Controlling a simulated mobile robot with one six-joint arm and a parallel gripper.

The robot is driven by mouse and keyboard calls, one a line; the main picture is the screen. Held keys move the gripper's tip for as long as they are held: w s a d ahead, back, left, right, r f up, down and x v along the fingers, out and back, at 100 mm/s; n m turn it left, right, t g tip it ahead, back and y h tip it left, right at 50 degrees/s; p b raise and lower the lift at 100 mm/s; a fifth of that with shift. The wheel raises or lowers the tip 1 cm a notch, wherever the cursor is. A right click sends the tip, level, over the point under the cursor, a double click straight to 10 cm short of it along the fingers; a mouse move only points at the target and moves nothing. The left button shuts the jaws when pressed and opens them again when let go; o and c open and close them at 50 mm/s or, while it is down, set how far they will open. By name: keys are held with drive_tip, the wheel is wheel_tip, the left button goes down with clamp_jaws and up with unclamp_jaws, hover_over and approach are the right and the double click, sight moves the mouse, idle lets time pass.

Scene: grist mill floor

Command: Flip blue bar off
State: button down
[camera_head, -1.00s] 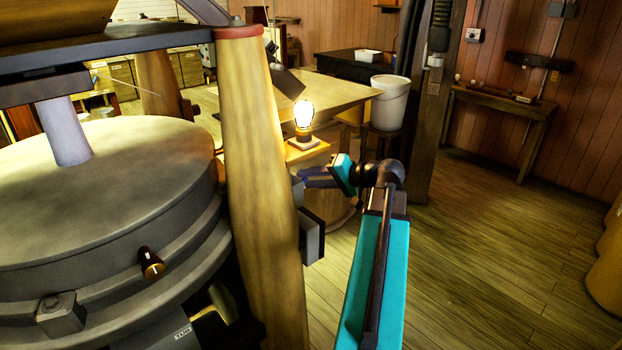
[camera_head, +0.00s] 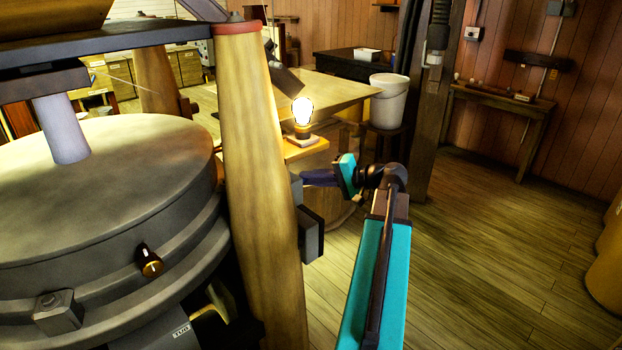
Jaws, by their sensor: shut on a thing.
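My gripper (camera_head: 316,178) is at the right side of the wooden post (camera_head: 255,180), its dark blue fingers together. Their tips reach the small grey box (camera_head: 297,190) on the post's far right side. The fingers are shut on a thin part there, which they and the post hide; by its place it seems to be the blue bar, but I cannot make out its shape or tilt. A bulb lamp (camera_head: 303,115) behind the post is lit.
A dark box (camera_head: 311,235) sits low on the post. A wooden table (camera_head: 335,90) and white bucket (camera_head: 389,102) stand behind.

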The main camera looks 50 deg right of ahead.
drive_tip(key=shift+f+m+t+y+b, duration=0.2)
drive_tip(key=shift+f+m+t+y, duration=0.3)
drive_tip(key=shift+m, duration=0.65)
drive_tip(key=shift+f+m+t+y+b, duration=0.3)
drive_tip(key=shift+f+m+t, duration=0.3)
drive_tip(key=shift+m, duration=0.6)
drive_tip(key=shift+f+m+t+y+b, duration=0.15)
drive_tip(key=shift+f+m+t+y, duration=0.4)
drive_tip(key=shift+m, duration=0.6)
drive_tip(key=shift+a, duration=0.1)
drive_tip(key=c, duration=1.8)
unclamp_jaws()
drive_tip(key=r+b+v, duration=0.1)
drive_tip(key=b+v, duration=0.2)
drive_tip(key=v, duration=1)
drive_tip(key=shift+s+f+b, duration=0.4)
drive_tip(key=shift+f, duration=0.05)
